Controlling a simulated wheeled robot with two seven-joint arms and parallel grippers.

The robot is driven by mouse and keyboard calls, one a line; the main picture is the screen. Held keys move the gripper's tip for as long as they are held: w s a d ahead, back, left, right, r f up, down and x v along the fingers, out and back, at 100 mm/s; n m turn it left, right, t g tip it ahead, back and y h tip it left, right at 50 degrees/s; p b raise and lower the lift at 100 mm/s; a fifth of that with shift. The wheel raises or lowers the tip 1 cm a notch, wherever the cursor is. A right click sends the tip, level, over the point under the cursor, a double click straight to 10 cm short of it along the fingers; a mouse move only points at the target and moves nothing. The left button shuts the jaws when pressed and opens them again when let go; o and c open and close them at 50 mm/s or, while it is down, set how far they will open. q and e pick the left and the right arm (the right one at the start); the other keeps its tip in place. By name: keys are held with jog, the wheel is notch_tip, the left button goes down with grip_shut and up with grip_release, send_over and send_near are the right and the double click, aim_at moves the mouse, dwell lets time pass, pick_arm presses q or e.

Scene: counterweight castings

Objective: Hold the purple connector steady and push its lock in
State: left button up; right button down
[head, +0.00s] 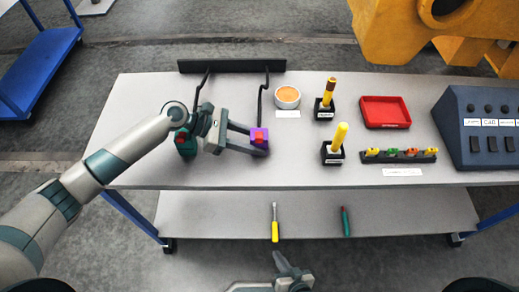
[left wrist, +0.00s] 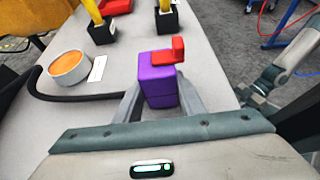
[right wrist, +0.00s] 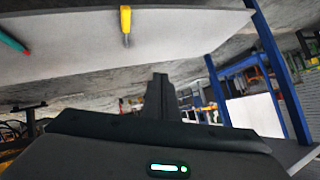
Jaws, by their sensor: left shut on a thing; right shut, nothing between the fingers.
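The purple connector (head: 259,145) sits at the end of a black cable on the table's front part. Its red lock (head: 259,136) sticks out from it. My left gripper (head: 259,150) is shut on the connector, with a finger on either side in the left wrist view, where the purple body (left wrist: 157,80) and the red lock (left wrist: 170,53) both show. A green connector with a red part (head: 185,143) is on the second cable, to the left, partly behind my left wrist. My right gripper (head: 286,262) is shut and empty, low in front of the table and apart from the connector.
On the table are a cup with orange contents (head: 287,96), two yellow-handled tools in black holders (head: 332,152), a red tray (head: 386,112), a rack of coloured plugs (head: 399,156) and a control box (head: 480,130). The lower shelf (head: 380,212) holds a yellow-handled screwdriver (head: 275,223) and a green tool (head: 345,221).

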aim_at(259, 140)
jog(key=w+a+r+m+t, duration=0.2)
jog(key=a+r, duration=0.1)
jog(key=r, duration=0.5)
jog(key=w+a+r+m+t, duration=0.2)
jog(key=a+r, duration=0.1)
jog(key=r, duration=0.6)
jog(key=w+a+r+m+t, duration=0.2)
jog(key=w+a+r+t, duration=0.1)
jog(key=r, duration=0.5)
jog(key=s+d+r+m+h, duration=0.1)
jog(key=r+m+h, duration=0.1)
jog(key=r+m, duration=0.4)
jog(key=s+d+r+m+t+h, duration=0.1)
jog(key=r+m, duration=0.4)
jog(key=r, duration=0.8)
jog(key=shift+s+m+h, duration=0.4)
jog(key=shift+s+h, duration=0.3)
jog(key=shift+s, duration=0.1)
jog(key=shift+w, duration=0.1)
jog(key=w, duration=1.4)
